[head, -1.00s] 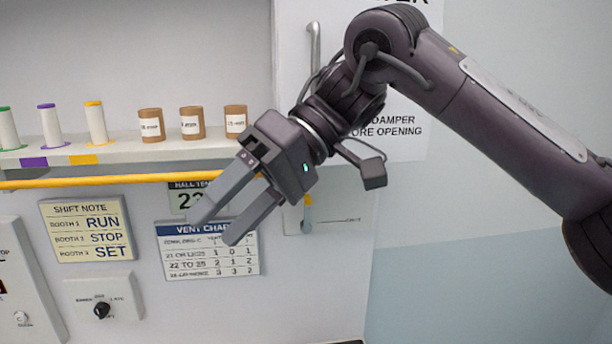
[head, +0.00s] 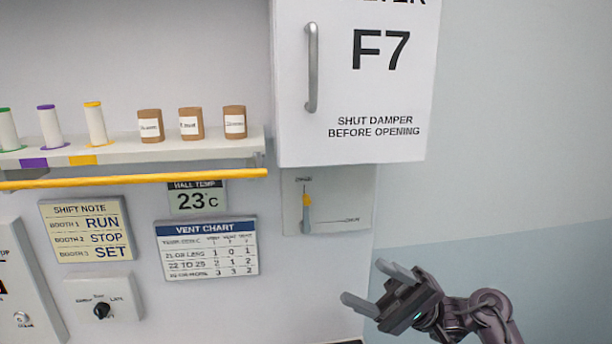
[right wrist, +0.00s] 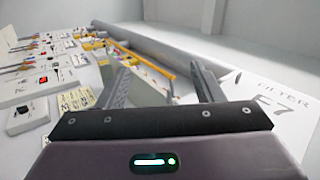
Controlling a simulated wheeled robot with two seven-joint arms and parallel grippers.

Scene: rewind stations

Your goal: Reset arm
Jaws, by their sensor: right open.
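My right gripper (head: 362,286) is at the lower right of the head view, below and to the right of the damper panel. Its two fingers are apart, with nothing between them. The fingers also show in the right wrist view (right wrist: 160,88), spread and empty. The damper panel (head: 345,192) has a lever with a yellow part (head: 306,200) and is apart from the gripper. My left gripper is not in view.
The white F7 filter cabinet (head: 360,100) with a grey handle (head: 311,68) juts from the wall. A shelf (head: 200,150) with spools and brown jars has a yellow rail (head: 130,179). A vent chart (head: 207,250) and knob panel (head: 104,300) are left. The right wall is bare.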

